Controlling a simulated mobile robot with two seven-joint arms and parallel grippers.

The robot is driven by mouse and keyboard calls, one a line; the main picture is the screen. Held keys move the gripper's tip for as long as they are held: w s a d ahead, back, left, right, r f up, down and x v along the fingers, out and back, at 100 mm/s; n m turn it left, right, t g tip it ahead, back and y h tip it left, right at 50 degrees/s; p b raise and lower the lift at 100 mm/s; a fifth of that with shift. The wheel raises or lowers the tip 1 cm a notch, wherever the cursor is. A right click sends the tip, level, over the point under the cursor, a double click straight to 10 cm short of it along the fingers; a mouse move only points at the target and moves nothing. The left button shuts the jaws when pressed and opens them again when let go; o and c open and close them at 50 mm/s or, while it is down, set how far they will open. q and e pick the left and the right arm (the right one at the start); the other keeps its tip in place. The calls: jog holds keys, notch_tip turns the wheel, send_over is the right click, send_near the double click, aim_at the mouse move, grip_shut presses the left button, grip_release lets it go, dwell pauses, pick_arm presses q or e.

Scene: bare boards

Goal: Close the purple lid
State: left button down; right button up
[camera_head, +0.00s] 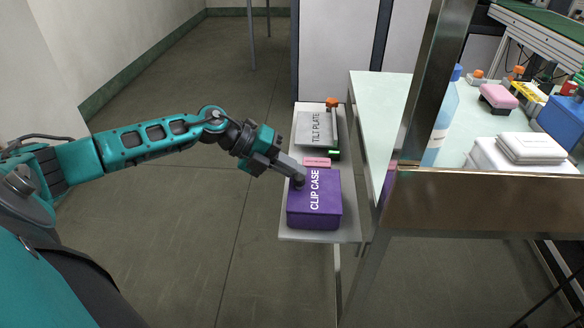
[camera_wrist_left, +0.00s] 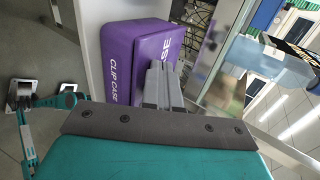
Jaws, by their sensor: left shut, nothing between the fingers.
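The purple case (camera_head: 326,212), marked "CLIP CASE", stands on a narrow light shelf (camera_head: 287,233). Its purple lid (camera_head: 328,183) looks down flat on the box, with no open gap visible. Whether a clip is fastened cannot be told. My left gripper (camera_head: 298,179) is shut and empty, its fingertips at the lid's far left corner, touching it or just above it. In the left wrist view the shut fingers (camera_wrist_left: 160,75) overlap the edge of the purple case (camera_wrist_left: 122,55). My right gripper is not in view.
A grey "TILT PLATE" device (camera_head: 312,128) and a small pink block (camera_head: 317,162) sit behind the case. A pale table (camera_head: 380,95) stands to the right, with a metal post (camera_head: 432,80) near it. Open floor lies left of the shelf.

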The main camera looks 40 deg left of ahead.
pick_arm(q)
jog(key=shift+f, duration=0.25)
dwell(0.4)
jog(key=shift+s+a+r, duration=0.1)
jog(key=shift+a, duration=0.05)
